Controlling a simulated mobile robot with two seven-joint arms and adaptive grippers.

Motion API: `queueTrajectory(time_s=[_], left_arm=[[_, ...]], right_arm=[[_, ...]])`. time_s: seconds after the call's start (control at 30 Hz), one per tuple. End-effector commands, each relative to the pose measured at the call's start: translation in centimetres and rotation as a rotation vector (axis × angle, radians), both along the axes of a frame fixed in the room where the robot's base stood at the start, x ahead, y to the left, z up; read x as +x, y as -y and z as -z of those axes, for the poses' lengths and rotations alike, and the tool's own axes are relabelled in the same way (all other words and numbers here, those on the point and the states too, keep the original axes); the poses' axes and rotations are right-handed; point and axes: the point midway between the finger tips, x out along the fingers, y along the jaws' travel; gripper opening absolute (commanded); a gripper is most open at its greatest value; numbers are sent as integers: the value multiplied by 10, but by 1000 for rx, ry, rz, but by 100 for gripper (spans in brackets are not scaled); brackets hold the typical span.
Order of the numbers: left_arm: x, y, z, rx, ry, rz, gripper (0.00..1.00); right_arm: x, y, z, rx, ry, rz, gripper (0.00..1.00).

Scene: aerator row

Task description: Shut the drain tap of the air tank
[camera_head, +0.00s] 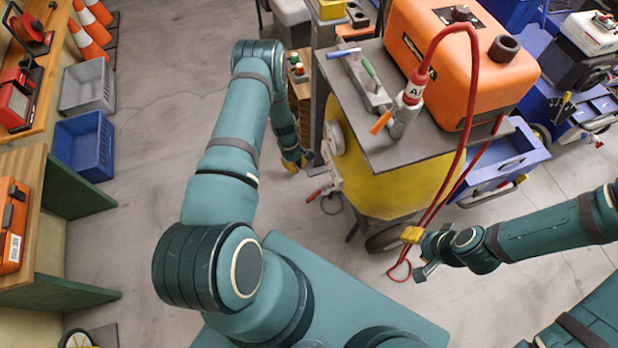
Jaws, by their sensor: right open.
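The air tank (392,178) is a yellow drum under a grey top plate. A small tap with a red lever (316,194) sits low at its left end; I take it for the drain tap. The lever points out to the left; whether the tap is open or shut I cannot tell. My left gripper (294,163) hangs just above and left of the lever, apart from it, partly hidden by my forearm. Whether its fingers are open is unclear. My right gripper (418,254) is open near the tank's lower right, by the red hose (465,100).
A manifold (366,85) with blue and green levers, and an orange-levered tap (381,123), are on the top plate beside the orange engine unit (450,55). A wheel (388,238) stands under the tank. The floor (140,235) at left is clear.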

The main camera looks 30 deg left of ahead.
Motion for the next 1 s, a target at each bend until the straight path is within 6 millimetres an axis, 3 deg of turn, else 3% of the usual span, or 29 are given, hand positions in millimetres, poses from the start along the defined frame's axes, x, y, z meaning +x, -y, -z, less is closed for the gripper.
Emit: queueTrajectory(time_s=[0.53,0.8,1.0], left_arm=[[-8,24,96,0,0,4,0],[-16,55,85,0,2,5,0],[-18,61,84,0,2,4,0]], right_arm=[[5,1,26,-3,12,2,47],[4,1,21,-3,11,2,47],[4,1,21,-2,10,3,47]])
